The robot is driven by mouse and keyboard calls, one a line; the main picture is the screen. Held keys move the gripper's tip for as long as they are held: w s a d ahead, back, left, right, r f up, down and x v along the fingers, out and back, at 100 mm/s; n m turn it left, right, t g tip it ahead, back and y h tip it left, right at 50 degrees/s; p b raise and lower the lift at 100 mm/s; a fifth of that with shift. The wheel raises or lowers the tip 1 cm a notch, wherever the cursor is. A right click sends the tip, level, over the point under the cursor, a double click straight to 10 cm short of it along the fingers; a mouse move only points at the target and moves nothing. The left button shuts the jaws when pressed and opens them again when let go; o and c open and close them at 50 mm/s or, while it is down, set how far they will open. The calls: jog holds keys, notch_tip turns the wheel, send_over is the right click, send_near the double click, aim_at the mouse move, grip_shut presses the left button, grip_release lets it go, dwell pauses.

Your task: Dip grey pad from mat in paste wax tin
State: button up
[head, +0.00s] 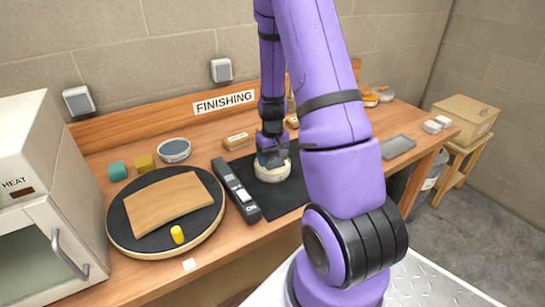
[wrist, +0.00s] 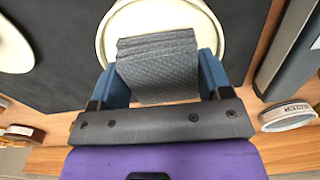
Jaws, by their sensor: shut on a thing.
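A round cream tin (head: 272,175) stands on the dark mat (head: 287,203); it also shows in the wrist view (wrist: 150,18). My gripper (head: 273,157) points down over it. In the wrist view my gripper (wrist: 163,72) has blue fingers shut on the grey pad (wrist: 158,68), which is ribbed and textured. The pad overlaps the tin's opening in that view. I cannot tell whether it touches the wax inside. In the head view the fingers and tin rim hide most of the pad.
A black bar-shaped tool (head: 236,190) lies left of the tin. Further left, a round black board (head: 122,222) holds a curved wood piece (head: 170,203) and a yellow cylinder (head: 177,234). A labelled block (head: 237,140) is behind the mat. A grey tray (head: 398,146) lies at right.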

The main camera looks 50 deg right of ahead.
jog(key=shift+f, duration=0.45)
dwell(1.3)
jog(key=shift+r, duration=3.5)
